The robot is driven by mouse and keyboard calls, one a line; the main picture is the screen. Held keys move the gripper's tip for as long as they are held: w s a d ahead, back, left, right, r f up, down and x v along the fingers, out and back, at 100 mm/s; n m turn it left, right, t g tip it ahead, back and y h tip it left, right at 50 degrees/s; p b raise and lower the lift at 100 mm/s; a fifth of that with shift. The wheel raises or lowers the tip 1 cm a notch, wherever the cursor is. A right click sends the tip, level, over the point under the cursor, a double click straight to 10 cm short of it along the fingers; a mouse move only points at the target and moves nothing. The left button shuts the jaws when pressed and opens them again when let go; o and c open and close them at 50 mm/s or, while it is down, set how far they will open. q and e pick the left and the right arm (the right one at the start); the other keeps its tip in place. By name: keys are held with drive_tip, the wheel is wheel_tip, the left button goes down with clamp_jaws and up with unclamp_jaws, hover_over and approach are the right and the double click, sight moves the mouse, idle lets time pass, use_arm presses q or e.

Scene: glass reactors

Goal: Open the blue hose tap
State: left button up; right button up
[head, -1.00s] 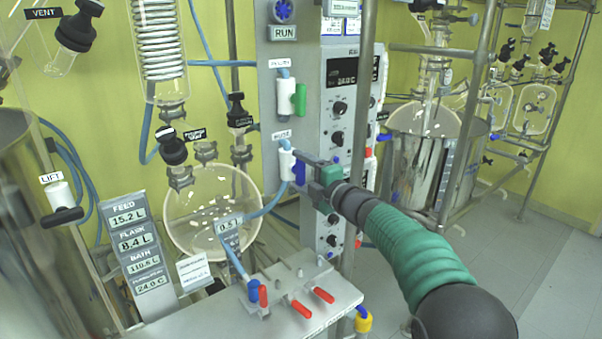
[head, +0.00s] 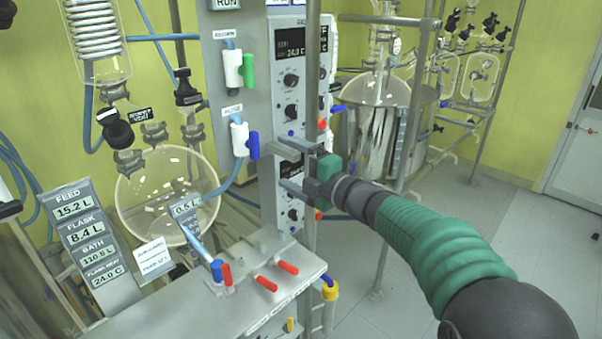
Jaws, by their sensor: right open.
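The blue tap handle (head: 253,145) stands upright beside its white valve body (head: 239,139) on the grey panel. A small label sits above it, and a blue hose runs from below the body toward the round flask. My right gripper (head: 287,163) is to the right of the blue handle, apart from it in the picture. Its two fingers are spread, one above the other, pointing left, with nothing between them. The gripper covers part of the control panel behind. My left gripper is not in view.
A white valve with a green handle (head: 248,70) is just above. A vertical metal post (head: 312,100) stands close by the gripper. A bench (head: 220,300) with red-handled taps and another blue-topped fitting (head: 217,270) lies below. A steel vessel (head: 375,140) stands behind right.

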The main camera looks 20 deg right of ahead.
drive_tip(key=v, duration=0.4)
drive_tip(key=shift+s+f, duration=0.1)
drive_tip(key=s+f+m+g+h+p, duration=0.3)
drive_tip(key=f+m+h+p, duration=0.1)
drive_tip(key=f+m, duration=0.4)
drive_tip(key=s+f+m+g+h+p, duration=0.3)
drive_tip(key=f+m, duration=0.4)
drive_tip(key=s+a+f+m+g+p, duration=0.1)
drive_tip(key=s+a+f+m+g, duration=0.2)
drive_tip(key=s, duration=0.6)
drive_tip(key=s+a+f+m+g+p, duration=0.1)
drive_tip(key=s+a+f+m+g, duration=0.2)
drive_tip(key=s+a+f+g, duration=0.2)
drive_tip(key=s+f, duration=0.3)
drive_tip(key=s, duration=0.1)
drive_tip(key=shift+s+m+y, duration=0.3)
drive_tip(key=shift+s+y, duration=0.1)
